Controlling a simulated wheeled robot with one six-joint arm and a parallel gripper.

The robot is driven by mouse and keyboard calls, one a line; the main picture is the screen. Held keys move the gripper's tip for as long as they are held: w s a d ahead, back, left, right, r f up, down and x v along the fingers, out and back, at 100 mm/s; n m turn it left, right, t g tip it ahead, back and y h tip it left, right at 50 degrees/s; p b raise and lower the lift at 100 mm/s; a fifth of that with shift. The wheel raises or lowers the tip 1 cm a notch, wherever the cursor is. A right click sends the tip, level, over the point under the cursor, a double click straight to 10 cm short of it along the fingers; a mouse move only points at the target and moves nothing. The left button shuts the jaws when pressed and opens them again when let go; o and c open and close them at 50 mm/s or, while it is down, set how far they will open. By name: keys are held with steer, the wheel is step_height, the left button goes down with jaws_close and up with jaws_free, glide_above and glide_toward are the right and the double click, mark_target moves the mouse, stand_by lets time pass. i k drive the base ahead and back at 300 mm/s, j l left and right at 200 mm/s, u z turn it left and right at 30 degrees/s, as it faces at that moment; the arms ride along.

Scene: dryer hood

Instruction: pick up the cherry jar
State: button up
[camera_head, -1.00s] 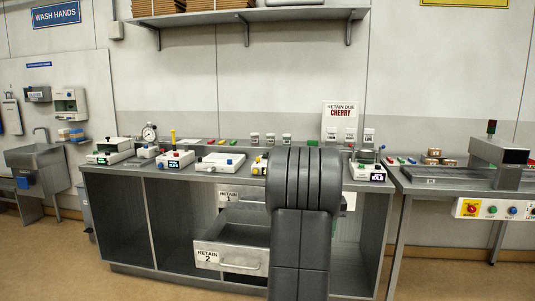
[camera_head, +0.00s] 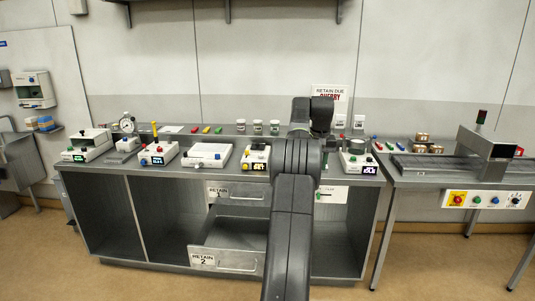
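Several small white jars with dark label print stand along the back ledge of the bench. Three are left of my arm: a left jar (camera_head: 241,127), a middle jar (camera_head: 257,127) and a right jar (camera_head: 274,127). Two more, one jar (camera_head: 340,121) and another jar (camera_head: 359,122), stand right of my arm. The labels are too small to read, so I cannot tell which is cherry.
Several instruments line the bench, including a white device (camera_head: 207,155) and a right-hand device (camera_head: 360,160). An open, empty-looking drawer marked 2 (camera_head: 225,260) juts out in front. A second table (camera_head: 392,172) with a conveyor stands at right.

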mark_target(241, 123)
steer(key=i+j, duration=0.4)
steer(key=i+j+z, duration=0.1)
steer(key=i+j, duration=0.25)
steer(key=i+j+z, duration=0.1)
steer(key=i+j, duration=0.6)
steer(key=j, duration=0.15)
steer(key=i+j+z, duration=0.1)
steer(key=i+j, duration=0.6)
steer(key=j, duration=0.2)
steer(key=i+j+z, duration=0.15)
steer(key=i+j, duration=0.5)
steer(key=j, duration=0.3)
